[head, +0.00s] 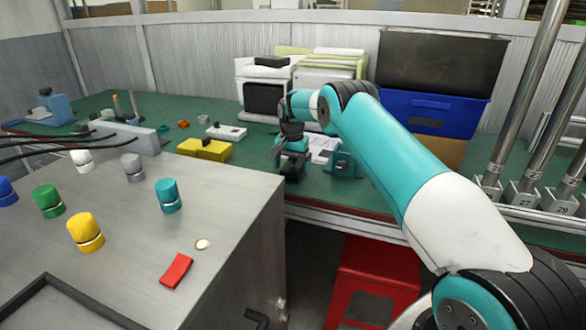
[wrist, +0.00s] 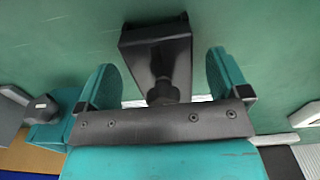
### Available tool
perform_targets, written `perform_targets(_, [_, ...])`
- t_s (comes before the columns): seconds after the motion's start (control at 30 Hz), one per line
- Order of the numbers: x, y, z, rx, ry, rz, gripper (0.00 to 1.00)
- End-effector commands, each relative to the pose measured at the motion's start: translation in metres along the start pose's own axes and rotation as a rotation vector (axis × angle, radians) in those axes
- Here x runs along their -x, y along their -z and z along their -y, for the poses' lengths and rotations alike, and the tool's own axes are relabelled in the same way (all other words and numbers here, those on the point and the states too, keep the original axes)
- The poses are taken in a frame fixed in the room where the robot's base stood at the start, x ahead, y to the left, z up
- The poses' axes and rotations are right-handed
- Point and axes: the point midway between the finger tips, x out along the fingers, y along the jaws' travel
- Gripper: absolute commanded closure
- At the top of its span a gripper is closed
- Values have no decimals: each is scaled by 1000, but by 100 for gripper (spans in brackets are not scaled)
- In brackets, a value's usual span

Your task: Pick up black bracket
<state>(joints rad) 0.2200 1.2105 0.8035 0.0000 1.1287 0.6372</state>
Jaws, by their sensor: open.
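The black bracket (wrist: 155,55) is in the middle of the wrist view, a dark block with a narrower knobbed part towards my gripper. My gripper (wrist: 163,72) is open, with one teal finger on each side of the bracket and a visible gap to both. In the head view my gripper (head: 291,148) points down over the green bench, and the dark bracket (head: 292,170) shows just below it, partly hidden by the gripper. The bracket's near end is close to the gripper's dark palm bar; I cannot tell if they touch.
A teal device (head: 345,165) stands just right of my gripper on the green bench (head: 230,178). A yellow block (head: 204,149) lies to the left. A blue bin (head: 430,112) is behind right. A metal cabinet (head: 130,225) with coloured knobs stands in front left.

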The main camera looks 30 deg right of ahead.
Motion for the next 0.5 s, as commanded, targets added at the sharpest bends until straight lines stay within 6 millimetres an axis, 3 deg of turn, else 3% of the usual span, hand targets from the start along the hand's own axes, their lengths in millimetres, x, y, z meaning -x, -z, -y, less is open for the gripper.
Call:
perform_targets(0.1, [-16, 0, 0, 0, 0, 1, 6])
perform_targets(0.33, [-19, 1, 0, 0, 1, -2, 6])
perform_targets(0.5, [-19, 1, 0, 0, 1, -1, 43])
